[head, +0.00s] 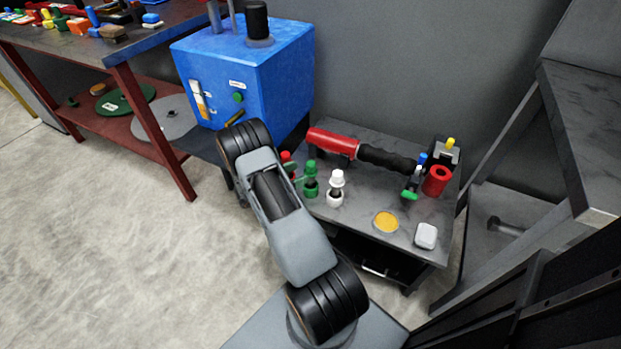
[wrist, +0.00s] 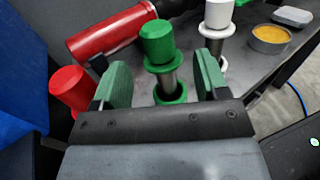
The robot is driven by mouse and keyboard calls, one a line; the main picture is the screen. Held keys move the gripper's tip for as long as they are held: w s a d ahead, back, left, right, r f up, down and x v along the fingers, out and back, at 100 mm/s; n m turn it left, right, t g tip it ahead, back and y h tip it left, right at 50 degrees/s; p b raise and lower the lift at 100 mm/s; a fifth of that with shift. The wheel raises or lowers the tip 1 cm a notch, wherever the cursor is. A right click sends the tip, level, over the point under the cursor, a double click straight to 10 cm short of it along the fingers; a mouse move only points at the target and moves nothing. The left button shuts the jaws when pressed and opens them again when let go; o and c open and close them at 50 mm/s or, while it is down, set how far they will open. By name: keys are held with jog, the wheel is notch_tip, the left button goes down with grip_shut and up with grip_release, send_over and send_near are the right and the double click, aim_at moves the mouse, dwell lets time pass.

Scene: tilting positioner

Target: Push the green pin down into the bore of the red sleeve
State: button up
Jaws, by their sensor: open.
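The green pin (head: 310,172) stands upright on the low grey table, with a green cap, a flange, a steel shaft and a green ring at its foot. It also shows in the wrist view (wrist: 157,42). My gripper (wrist: 165,74) is open, its green-padded fingers on the left and right of the pin with gaps on both sides. Whether the pin is fully between the fingers or a little beyond them, I cannot tell. In the head view my arm mostly hides the gripper. The red sleeve (head: 437,181), with a dark bore, stands at the table's right.
A white pin (head: 336,187) stands right of the green one and a red pin (head: 286,157) left. A red and black tool (head: 335,142) lies behind. A yellow disc (head: 386,222) and white box (head: 426,236) lie in front. A blue machine (head: 245,75) stands at left.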

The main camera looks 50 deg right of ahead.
aim_at(311, 166)
jog(key=shift+b+x, duration=0.55)
jog(key=shift+x, duration=2.3)
jog(key=shift+r, duration=0.2)
jog(key=shift+c, duration=0.3)
grip_shut()
jog(key=shift+w, duration=0.1)
